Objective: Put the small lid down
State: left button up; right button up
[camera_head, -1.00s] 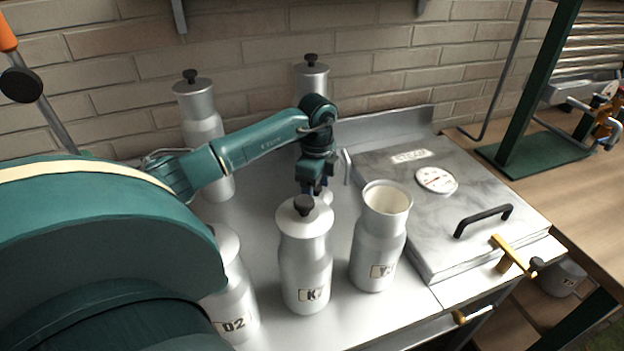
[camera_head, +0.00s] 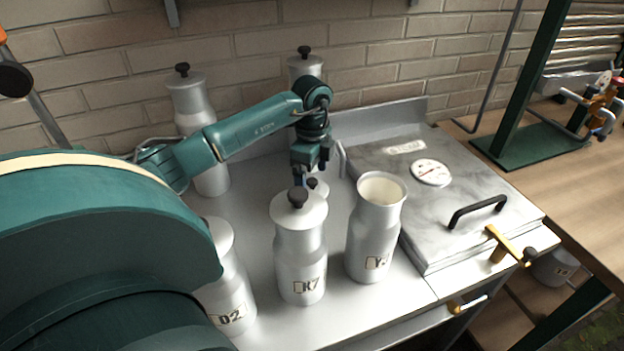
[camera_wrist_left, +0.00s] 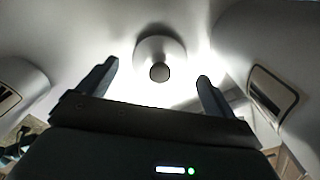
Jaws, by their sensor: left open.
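The small lid, a pale grey disc with a dark round knob, shows in the head view (camera_head: 321,188) behind the K7 can, partly hidden by it. It also shows in the left wrist view (camera_wrist_left: 158,46), where it appears to lie knob up on the metal worktop. My left gripper (camera_head: 308,182) points down above the lid. In the left wrist view the gripper (camera_wrist_left: 157,86) is open, with the knob between and beyond its two spread fingers, apart from both. My right gripper is not in view.
The K7 can (camera_head: 300,255) and the open, lidless Y can (camera_head: 372,240) stand in front of the gripper. The 02 can (camera_head: 232,295) is partly behind my arm. Two lidded cans stand at the back. A metal box with a dial (camera_head: 470,200) is at right.

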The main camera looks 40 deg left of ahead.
aim_at(312, 180)
pick_arm(q)
notch_tip(312, 180, up, 10)
dwell(0.3)
dwell(0.5)
